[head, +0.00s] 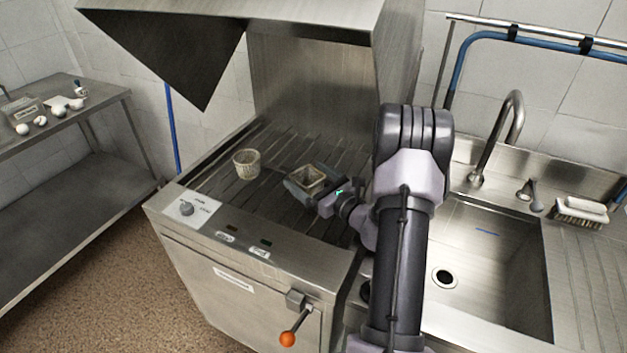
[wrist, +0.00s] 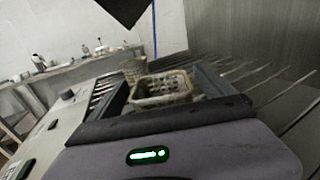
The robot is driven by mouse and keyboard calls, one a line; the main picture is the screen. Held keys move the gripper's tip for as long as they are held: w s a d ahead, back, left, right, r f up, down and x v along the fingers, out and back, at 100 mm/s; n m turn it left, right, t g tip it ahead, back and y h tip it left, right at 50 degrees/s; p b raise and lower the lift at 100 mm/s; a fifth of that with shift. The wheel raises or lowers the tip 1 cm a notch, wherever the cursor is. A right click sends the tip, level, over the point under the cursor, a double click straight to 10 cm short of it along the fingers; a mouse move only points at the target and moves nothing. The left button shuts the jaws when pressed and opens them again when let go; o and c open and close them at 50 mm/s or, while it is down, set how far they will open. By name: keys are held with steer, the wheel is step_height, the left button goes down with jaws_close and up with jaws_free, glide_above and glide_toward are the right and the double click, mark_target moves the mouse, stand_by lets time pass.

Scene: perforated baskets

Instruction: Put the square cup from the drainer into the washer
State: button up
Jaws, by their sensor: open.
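The square cup (head: 306,177), a small beige perforated basket, is inside the washer (head: 215,187), over its slatted bed near the right side. It looks upright and seems to rest on the slats, though its base is hidden. My gripper (head: 308,184) reaches in from the right, low over the bed, with its fingers open on either side of the cup. In the wrist view the square cup (wrist: 161,91) sits between the two spread fingers, with gaps beside it. The drainer (head: 595,265) seems to be the ribbed steel surface right of the sink.
A round perforated basket (head: 246,163) stands on the bed left of the square cup. The washer's raised hood (head: 300,15) hangs above. The sink (head: 490,270) and its tap (head: 512,105) are on the right. Slats at the front left are clear.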

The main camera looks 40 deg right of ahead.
steer(key=s+p, duration=0.3)
steer(key=s, duration=0.9)
steer(key=a+r+n+g+y, duration=0.3)
steer(key=a+r+n+y, duration=0.15)
steer(key=a, duration=0.45)
steer(key=a+r+n+g+y, duration=0.35)
steer(key=a+n, duration=0.25)
steer(key=a, duration=0.4)
steer(key=a+r+n+g+y, duration=0.35)
steer(key=a+n, duration=0.25)
steer(key=a, duration=0.3)
steer(key=s+a+n+g+h, duration=0.5)
steer(key=s+a+n+g, duration=0.1)
steer(key=s+a+n, duration=0.25)
steer(key=s+d+r+n+t+h, duration=0.1)
steer(key=s+r+n+t+h, duration=0.2)
steer(key=s+r+n+h, duration=0.1)
steer(key=shift+d+r+n+t, duration=0.35)
steer(key=shift+r+n, duration=0.15)
steer(key=shift+n, duration=0.7)
